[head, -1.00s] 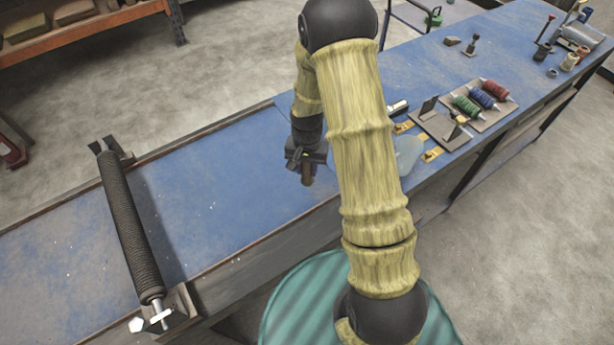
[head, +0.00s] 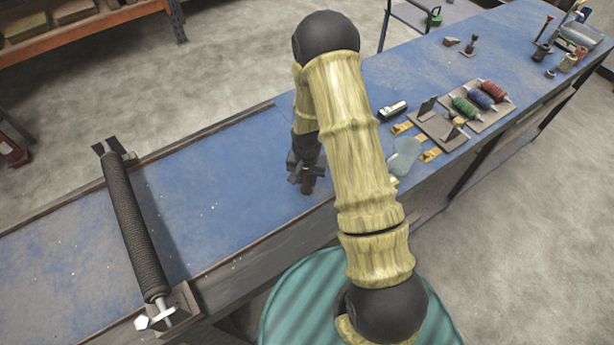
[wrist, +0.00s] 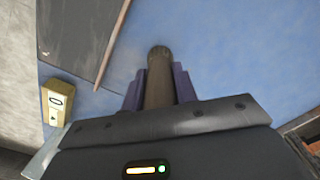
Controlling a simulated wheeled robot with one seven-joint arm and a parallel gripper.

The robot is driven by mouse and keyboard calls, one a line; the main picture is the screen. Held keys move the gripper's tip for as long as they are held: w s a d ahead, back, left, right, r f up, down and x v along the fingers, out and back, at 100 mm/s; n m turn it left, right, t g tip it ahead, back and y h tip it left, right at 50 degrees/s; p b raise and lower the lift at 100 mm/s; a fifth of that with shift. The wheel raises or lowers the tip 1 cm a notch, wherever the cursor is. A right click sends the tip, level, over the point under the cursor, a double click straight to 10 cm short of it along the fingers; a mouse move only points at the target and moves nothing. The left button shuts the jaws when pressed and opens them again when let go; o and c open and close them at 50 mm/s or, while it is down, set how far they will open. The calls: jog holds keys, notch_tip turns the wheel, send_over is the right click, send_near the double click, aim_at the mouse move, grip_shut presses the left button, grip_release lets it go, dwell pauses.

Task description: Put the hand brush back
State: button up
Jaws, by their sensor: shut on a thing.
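My gripper (head: 306,174) hangs over the blue bench, left of my arm's large links in the head view. In the wrist view my gripper (wrist: 158,92) is shut on a brown, round handle-like piece (wrist: 158,70), with a finger on each side. I take this piece for the hand brush; its bristles do not show. Its brown end (head: 308,185) also shows below the fingers in the head view. I cannot tell whether it touches the bench.
A dark mesh tube (head: 136,228) lies on supports across the left of the bench (head: 220,190). Right of my arm are a black-and-white device (head: 393,111), yellow clips, a plate with uprights and a tray of coloured spools (head: 482,96). Bench between tube and gripper is clear.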

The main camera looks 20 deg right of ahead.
jog(key=shift+f, duration=0.2)
jog(key=o, duration=1.1)
jog(key=shift+c, duration=0.2)
jog(key=shift+r, duration=0.1)
jog(key=shift+r+b, duration=2.2)
jog(key=shift+r, duration=3.95)
